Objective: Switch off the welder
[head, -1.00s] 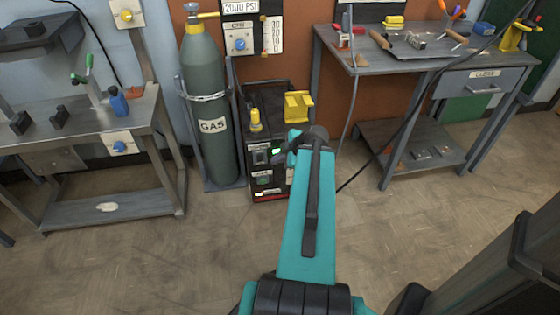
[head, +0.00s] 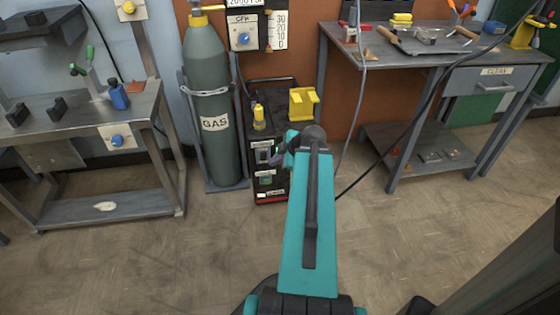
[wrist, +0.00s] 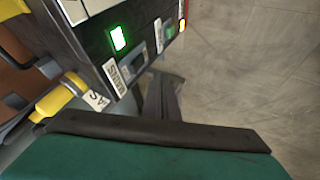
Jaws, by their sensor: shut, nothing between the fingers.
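The welder (head: 270,194) is a dark box with red trim on the floor, right of the gas cylinder. Its front panel has a grey switch-like part (head: 263,155). The wrist view shows the welder's panel (wrist: 95,45) close up and tilted, with a lit green display (wrist: 118,39), a labelled recessed part (wrist: 134,66) and a small green part (wrist: 170,32). My gripper (head: 277,158) is in front of the upper panel and hides part of it. In the wrist view my gripper (wrist: 160,92) is shut and empty beside the labelled part. I cannot tell whether it touches.
The gas cylinder (head: 212,110) stands in a rack left of the welder. A yellow-handled connector (wrist: 60,98) is close to my gripper. A metal bench (head: 75,125) is at left, a workbench (head: 400,60) at right, with cables hanging between. The front floor is clear.

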